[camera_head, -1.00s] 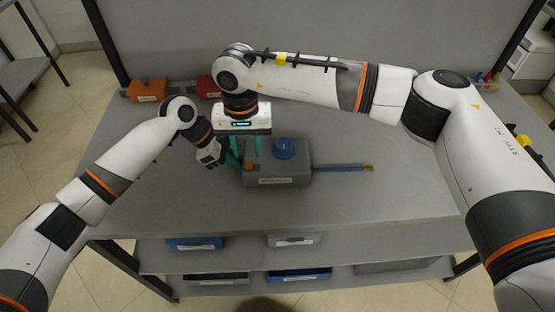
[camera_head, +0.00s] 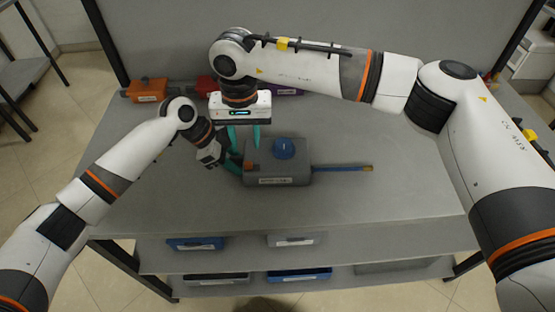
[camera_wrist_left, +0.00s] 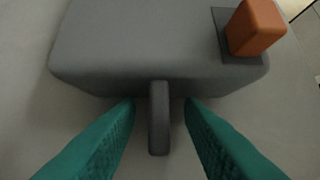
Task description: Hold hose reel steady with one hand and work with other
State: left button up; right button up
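The hose reel appears as a grey box (camera_head: 290,172) with a blue knob (camera_head: 283,149) on top and a blue hose (camera_head: 340,168) with a brass-coloured end reaching right. An orange block (camera_head: 248,166) sits at its left end and also shows in the left wrist view (camera_wrist_left: 257,27). My left gripper (camera_head: 231,163) is at that left end. In the left wrist view its teal fingers are apart on either side of a grey handle (camera_wrist_left: 158,118), with gaps showing. My right gripper (camera_head: 244,138) points down above the box's back left part, its teal fingers apart and empty.
An orange bin (camera_head: 147,89), a red bin (camera_head: 207,86) and a purple bin (camera_head: 288,92) stand along the back. Trays, including a blue one (camera_head: 195,243), sit on the shelf below. The bench top (camera_head: 400,190) is clear right of the hose.

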pick_arm(q)
jog(key=v, duration=1.2)
